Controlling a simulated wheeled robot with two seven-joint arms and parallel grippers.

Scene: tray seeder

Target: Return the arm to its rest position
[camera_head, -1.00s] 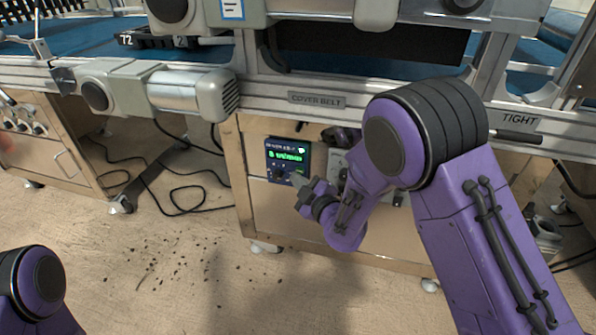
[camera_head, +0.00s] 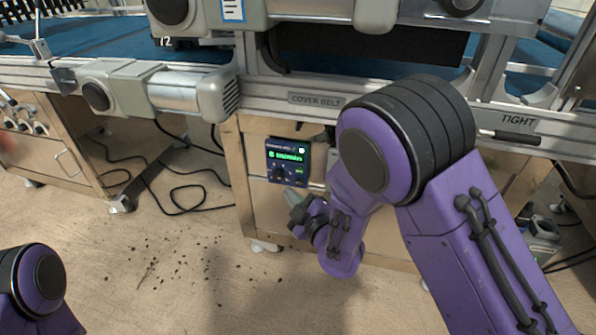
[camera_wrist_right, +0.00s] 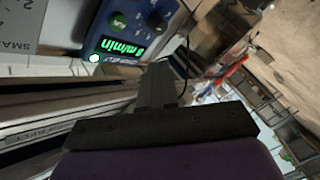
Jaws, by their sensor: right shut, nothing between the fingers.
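My right arm is purple and reaches in from the lower right in the head view. Its gripper (camera_head: 292,199) is shut and empty, below and in front of the small blue control box on the machine's cabinet. The gripper also shows in the right wrist view (camera_wrist_right: 158,70), where its fingers are together. The control box (camera_head: 288,162) has a lit green display and a dark knob; it also shows in the right wrist view (camera_wrist_right: 125,28). The gripper looks apart from it. Of my left arm only a purple part shows at the lower left; its gripper is not visible.
The machine's metal rail with the COVER BELT label (camera_head: 317,99) runs above the gripper. A motor (camera_head: 160,90) sticks out to the left. Black cables (camera_head: 185,190) and dark specks lie on the floor. The floor left of the gripper is otherwise clear.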

